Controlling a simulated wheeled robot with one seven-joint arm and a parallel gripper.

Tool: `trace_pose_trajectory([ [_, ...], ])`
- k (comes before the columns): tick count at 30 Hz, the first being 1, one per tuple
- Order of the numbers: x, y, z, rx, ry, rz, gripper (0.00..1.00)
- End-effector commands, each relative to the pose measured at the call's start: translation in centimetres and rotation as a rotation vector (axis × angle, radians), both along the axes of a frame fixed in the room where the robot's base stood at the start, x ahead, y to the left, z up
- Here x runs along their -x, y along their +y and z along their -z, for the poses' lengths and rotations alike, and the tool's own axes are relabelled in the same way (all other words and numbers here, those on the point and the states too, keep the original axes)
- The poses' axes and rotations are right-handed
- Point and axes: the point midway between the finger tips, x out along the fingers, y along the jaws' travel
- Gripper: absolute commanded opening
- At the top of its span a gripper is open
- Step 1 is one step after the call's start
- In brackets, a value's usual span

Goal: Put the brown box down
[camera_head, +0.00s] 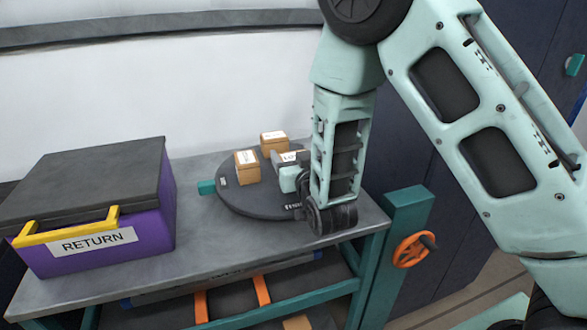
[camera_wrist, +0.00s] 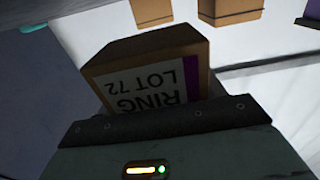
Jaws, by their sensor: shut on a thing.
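The brown box (camera_wrist: 140,65) fills the middle of the wrist view, tilted there, with a white label reading "RING LOT 72" and a purple strip. My gripper (camera_wrist: 165,120) is shut on it. In the head view my gripper (camera_head: 288,172) is over the dark round turntable (camera_head: 240,200), on its right side. Only a little of the held box (camera_head: 289,157) shows there, with its pale label; the arm and gripper hide the rest. I cannot tell whether its underside touches the turntable.
Two other brown boxes, one at the left (camera_head: 247,168) and one behind (camera_head: 273,142), stand on the turntable. A purple RETURN bin (camera_head: 150,225) with a shut grey lid and yellow handle stands left on the grey bench (camera_head: 205,250). An orange handwheel (camera_head: 412,250) is at the right.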

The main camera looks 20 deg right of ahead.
Motion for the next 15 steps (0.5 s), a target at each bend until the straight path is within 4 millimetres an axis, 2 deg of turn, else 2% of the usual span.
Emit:
trace_pose_trajectory([
  [7,0.0,0.0,3.1,0.002,0.003,0.000,0.43],
  [15,0.0,0.0,3.4,0.000,-0.001,0.000,0.43],
])
